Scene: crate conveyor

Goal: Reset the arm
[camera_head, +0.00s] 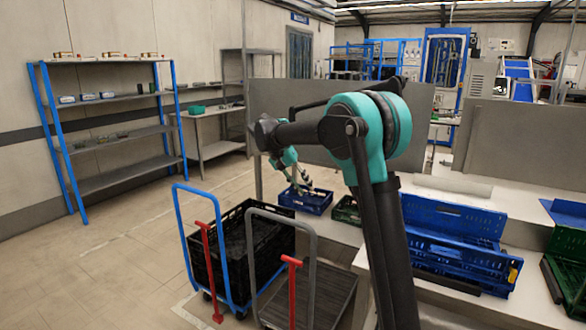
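My arm, teal and dark grey, rises from the lower right of the head view and bends over to the left at its teal joint. My gripper (303,190) hangs at the end of the arm, just above a small blue crate (312,207) on the conveyor table. Its dark fingers are small in the picture. I cannot tell whether they are open or shut, or whether they touch the crate. The inside of the blue crate is mostly too small to make out.
A blue-handled cart (180,237) with a black crate (201,262) and a grey flat cart (322,283) stand in front. A green crate (345,207) sits beside the blue one. Larger blue crates (455,222) lie at right. Shelves (125,181) stand left; the left floor is clear.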

